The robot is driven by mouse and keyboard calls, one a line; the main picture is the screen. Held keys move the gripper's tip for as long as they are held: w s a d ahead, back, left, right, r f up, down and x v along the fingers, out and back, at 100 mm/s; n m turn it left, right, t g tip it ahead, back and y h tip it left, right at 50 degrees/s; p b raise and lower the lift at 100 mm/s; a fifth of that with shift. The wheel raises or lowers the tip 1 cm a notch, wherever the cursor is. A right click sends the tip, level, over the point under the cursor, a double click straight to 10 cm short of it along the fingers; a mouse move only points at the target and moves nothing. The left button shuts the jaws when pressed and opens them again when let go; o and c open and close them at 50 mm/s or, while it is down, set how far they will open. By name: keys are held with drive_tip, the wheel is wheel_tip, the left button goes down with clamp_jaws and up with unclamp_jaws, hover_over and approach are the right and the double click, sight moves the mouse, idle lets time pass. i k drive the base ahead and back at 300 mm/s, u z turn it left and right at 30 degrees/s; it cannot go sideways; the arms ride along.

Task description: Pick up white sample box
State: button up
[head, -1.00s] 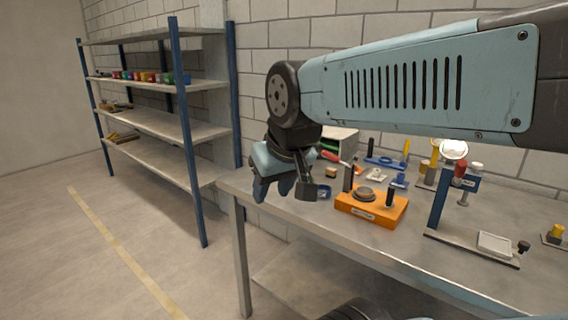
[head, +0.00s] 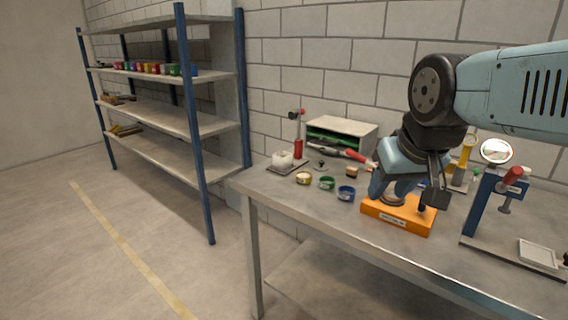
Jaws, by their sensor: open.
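A flat white square box or tray (head: 538,254) lies on the dark base of the blue press stand at the right of the table; it may be the white sample box. A small rounded white thing (head: 283,160) sits on a stand at the table's far left corner. My gripper (head: 408,197) is open and points down over the orange block (head: 397,217), well left of the flat white box. It hides part of the block's top. I cannot tell whether it touches the block.
The blue press stand (head: 482,205) rises beside the flat white box. Small yellow (head: 304,178), green (head: 327,183) and blue (head: 346,193) rings lie left of the orange block. A grey organizer (head: 340,134) stands at the back. The front left tabletop is clear.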

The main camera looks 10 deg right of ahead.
sight(282, 160)
drive_tip(key=z, duration=0.1)
drive_tip(key=i, duration=1)
drive_tip(key=u, duration=0.1)
